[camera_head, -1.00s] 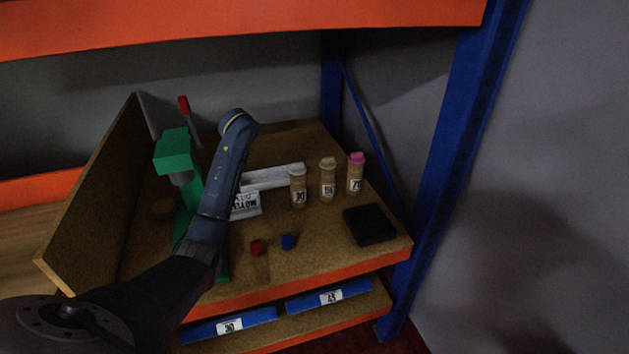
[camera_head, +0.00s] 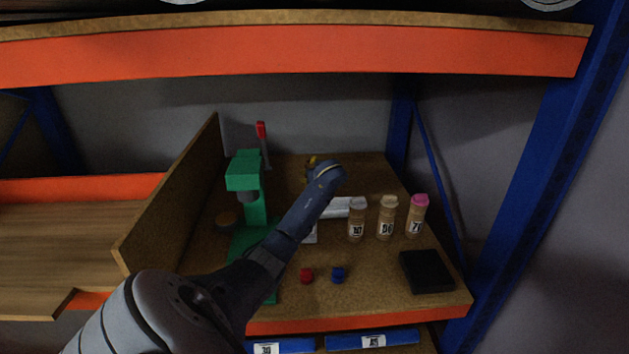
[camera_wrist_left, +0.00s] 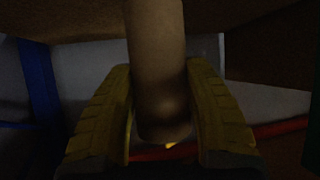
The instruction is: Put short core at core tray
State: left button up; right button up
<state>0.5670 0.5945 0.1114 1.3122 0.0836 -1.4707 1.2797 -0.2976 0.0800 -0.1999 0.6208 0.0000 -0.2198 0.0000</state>
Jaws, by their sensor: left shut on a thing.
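My left gripper (camera_wrist_left: 162,70) is shut on a brown cylindrical core (camera_wrist_left: 158,45) in the left wrist view, with a yellow finger on each side of it. In the head view only a yellow bit of the left gripper (camera_head: 312,162) shows behind my wrist, above the shelf board; the core is hidden there. A low white piece (camera_head: 338,208), partly covered by my arm, lies on the board; I cannot tell whether it is the core tray. My right gripper is not in view.
Three capped brown tubes (camera_head: 386,219) stand at the right, by a black block (camera_head: 427,272). A red cap (camera_head: 307,276) and a blue cap (camera_head: 338,274) lie in front. A green press (camera_head: 250,186) stands left; an orange shelf beam (camera_head: 300,52) crosses above.

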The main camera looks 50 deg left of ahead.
pick_arm(q)
jog(key=shift+f, duration=4.65)
jog(key=shift+f, duration=0.15)
jog(key=o, duration=1.3)
jog(key=shift+d, duration=0.15)
jog(key=v, duration=1.2)
